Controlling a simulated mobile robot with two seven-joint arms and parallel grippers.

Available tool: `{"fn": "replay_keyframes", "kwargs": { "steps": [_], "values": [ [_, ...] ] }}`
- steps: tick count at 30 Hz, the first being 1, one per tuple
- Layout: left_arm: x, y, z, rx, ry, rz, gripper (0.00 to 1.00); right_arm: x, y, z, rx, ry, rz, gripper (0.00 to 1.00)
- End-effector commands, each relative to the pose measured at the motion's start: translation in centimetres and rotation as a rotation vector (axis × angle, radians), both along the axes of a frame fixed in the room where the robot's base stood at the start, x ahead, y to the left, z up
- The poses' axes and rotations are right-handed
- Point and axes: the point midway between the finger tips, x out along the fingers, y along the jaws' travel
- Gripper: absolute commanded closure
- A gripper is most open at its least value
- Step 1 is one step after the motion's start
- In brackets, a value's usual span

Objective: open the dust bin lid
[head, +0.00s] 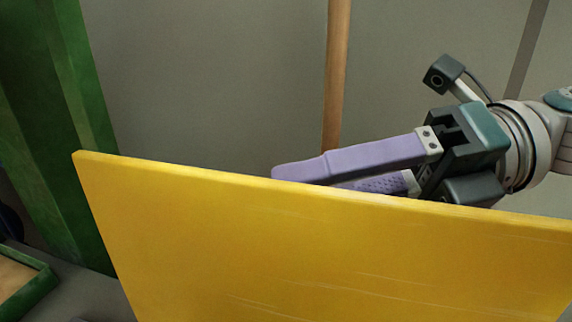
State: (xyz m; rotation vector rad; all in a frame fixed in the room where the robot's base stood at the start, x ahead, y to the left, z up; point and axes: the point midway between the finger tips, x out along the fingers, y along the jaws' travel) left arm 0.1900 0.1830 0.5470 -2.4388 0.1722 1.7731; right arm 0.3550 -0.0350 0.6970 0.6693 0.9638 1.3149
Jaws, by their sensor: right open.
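A large flat yellow panel (330,250) stands tilted across the lower part of the head view. It looks like a lid, but I cannot tell for sure that it belongs to the dust bin. My right gripper (310,180) comes in from the right behind the panel's top edge. Its two lavender fingers point left and are open, with nothing seen between them. The lower finger is partly hidden by the panel, so I cannot tell if it touches it. My left gripper is not in view.
A tall green structure (50,130) stands at the left. A green-rimmed tray or box (35,292) shows at the lower left corner. A wooden post (337,75) stands behind the gripper against a grey wall (210,80). The space above the panel's left part looks clear.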

Motion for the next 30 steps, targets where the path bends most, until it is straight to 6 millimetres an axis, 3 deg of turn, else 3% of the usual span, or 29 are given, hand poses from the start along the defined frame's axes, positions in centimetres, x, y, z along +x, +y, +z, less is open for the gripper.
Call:
{"fn": "replay_keyframes", "kwargs": {
  "steps": [7, 14, 26, 29, 30],
  "values": [
    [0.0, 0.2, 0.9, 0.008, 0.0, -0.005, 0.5, 0.2, -5.1, 1.1, -0.003, 0.001, -0.004, 0.55],
    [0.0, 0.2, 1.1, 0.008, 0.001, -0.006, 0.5, 0.2, -7.9, 1.6, -0.001, 0.0, 0.0, 0.55],
    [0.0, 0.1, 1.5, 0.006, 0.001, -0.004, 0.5, 0.2, -8.1, 2.2, 0.008, 0.001, -0.006, 0.55],
    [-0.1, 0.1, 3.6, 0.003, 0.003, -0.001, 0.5, 0.8, -6.8, 4.6, 0.054, 0.014, -0.056, 0.55],
    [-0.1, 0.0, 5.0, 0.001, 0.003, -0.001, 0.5, 1.2, -5.9, 6.2, 0.088, 0.027, -0.097, 0.55]
  ]
}}
